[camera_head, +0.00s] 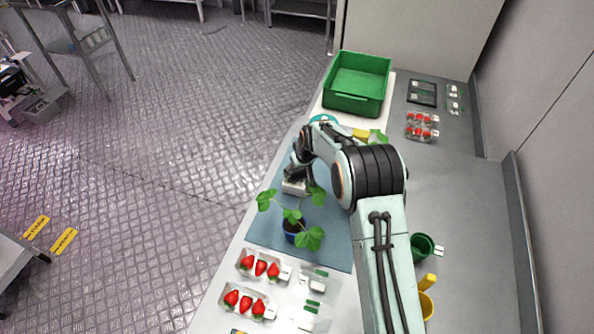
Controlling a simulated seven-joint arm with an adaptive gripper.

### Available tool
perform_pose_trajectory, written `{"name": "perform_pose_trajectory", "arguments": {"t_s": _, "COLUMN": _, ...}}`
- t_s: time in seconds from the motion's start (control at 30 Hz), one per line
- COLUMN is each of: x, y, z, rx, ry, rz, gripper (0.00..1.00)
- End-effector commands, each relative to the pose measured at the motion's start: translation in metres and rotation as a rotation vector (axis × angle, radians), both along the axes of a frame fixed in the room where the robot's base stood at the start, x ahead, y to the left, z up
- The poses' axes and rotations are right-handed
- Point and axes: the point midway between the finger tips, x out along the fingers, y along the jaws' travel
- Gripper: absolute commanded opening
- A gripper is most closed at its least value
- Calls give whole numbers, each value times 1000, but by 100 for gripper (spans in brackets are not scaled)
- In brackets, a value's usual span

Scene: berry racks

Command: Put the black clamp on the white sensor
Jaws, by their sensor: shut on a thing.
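My gripper (298,172) reaches down at the left edge of the blue-grey mat (335,245). It is dark and shut on a small dark thing, which I take for the black clamp; fingers and clamp are hard to tell apart at this size. The white sensor (293,188), a small pale block, lies on the mat directly below the fingertips. I cannot tell whether the clamp touches the sensor. My wrist and arm hide part of the area to the right of it.
A potted plant (294,228) stands close in front of the gripper, its leaves reaching near the sensor. A green crate (357,84) stands behind. Strawberry trays (259,265) lie at the front. A green pot (422,246) and yellow cups (427,303) are right of my arm.

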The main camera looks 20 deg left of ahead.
Motion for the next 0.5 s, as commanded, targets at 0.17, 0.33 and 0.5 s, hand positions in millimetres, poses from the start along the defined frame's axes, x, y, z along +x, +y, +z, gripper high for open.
{"name": "perform_pose_trajectory", "arguments": {"t_s": 0.17, "x": 0, "y": 0, "z": -12, "rx": 0, "ry": -2, "rz": 1, "gripper": 32}}
{"name": "perform_pose_trajectory", "arguments": {"t_s": 0.33, "x": 0, "y": 0, "z": -12, "rx": 0, "ry": -2, "rz": 1, "gripper": 32}}
{"name": "perform_pose_trajectory", "arguments": {"t_s": 0.5, "x": 0, "y": 0, "z": -14, "rx": 0, "ry": -2, "rz": 1, "gripper": 68}}
